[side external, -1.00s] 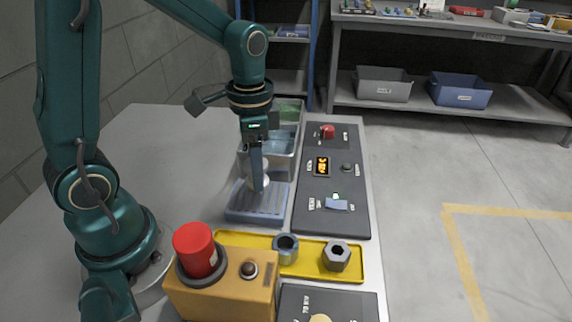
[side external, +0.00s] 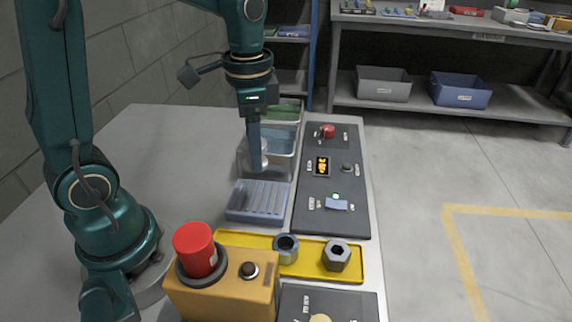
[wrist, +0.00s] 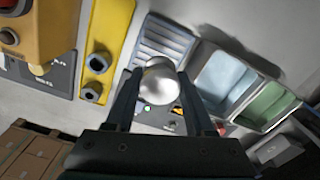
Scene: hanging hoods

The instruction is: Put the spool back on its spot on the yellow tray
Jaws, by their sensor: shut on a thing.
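My gripper (side external: 255,168) is shut on a pale, rounded spool, raised above the bench near the blue ribbed rack (side external: 240,213). In the wrist view the spool (wrist: 158,84) sits between the two fingers (wrist: 160,105). In the side view the fingers hide part of it. The yellow tray (side external: 311,270) lies nearer the side camera and carries a grey-blue ring-shaped part (side external: 286,249) and a dark hex nut (side external: 336,256). The tray's left part is partly hidden behind an orange box. My gripper is well apart from the tray.
The orange box (side external: 222,293) with a tall red button (side external: 196,250) stands in front of the tray's left end. A dark control panel (side external: 331,185) lies right of the rack. The bench at left is bare.

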